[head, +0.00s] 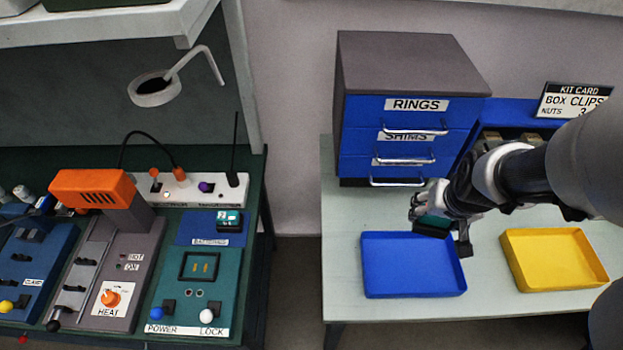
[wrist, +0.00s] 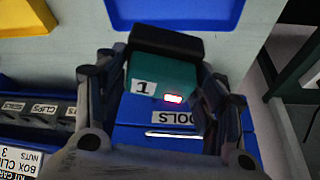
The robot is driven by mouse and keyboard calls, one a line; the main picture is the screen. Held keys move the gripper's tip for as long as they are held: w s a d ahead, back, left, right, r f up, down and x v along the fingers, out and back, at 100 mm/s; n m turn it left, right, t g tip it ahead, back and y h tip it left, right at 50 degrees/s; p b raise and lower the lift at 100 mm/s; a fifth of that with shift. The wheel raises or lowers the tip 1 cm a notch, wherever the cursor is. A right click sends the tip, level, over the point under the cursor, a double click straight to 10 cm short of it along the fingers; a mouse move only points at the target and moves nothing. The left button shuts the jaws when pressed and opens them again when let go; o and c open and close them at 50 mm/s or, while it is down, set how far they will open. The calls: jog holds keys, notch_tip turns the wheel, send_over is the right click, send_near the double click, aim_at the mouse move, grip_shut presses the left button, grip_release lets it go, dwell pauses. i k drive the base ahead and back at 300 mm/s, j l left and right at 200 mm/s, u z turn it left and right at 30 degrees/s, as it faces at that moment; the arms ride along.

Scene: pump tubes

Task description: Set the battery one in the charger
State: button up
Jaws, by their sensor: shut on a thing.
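My gripper (head: 432,212) is shut on battery one (wrist: 163,73), a teal block with a black end, a "1" label and a lit red light. It holds the battery above the table, over the back edge of the blue tray. In the head view the battery (head: 434,224) is partly hidden by the fingers. The teal unit, seemingly the charger (head: 176,296), stands on the left bench; its square black-framed socket (head: 200,266) with gold contacts is empty. It has a POWER lever and a LOCK lever (head: 206,316). Battery two (head: 229,220) sits on the blue batteries pad (head: 190,226).
The blue tray (head: 412,290) and yellow tray (head: 554,284) are empty. A drawer cabinet (head: 405,70) stands behind my gripper. A gap separates the table from the left bench. An orange-headed heater (head: 92,190) stands left of the charger, a power strip (head: 200,188) behind.

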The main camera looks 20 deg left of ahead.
aim_at(201, 267)
jog(key=k+j, duration=0.15)
jog(key=j, duration=0.25)
jog(key=k+j+u, duration=0.15)
jog(key=j, duration=0.25)
jog(key=k+j, duration=0.15)
jog(key=j, duration=0.3)
jog(key=k+j+u, duration=0.1)
jog(key=j, duration=0.3)
jog(key=k+j+u, duration=0.1)
jog(key=j, duration=0.35)
jog(key=k+j, duration=0.15)
jog(key=j, duration=0.25)
jog(key=k+j+u, duration=0.1)
jog(key=j, duration=0.35)
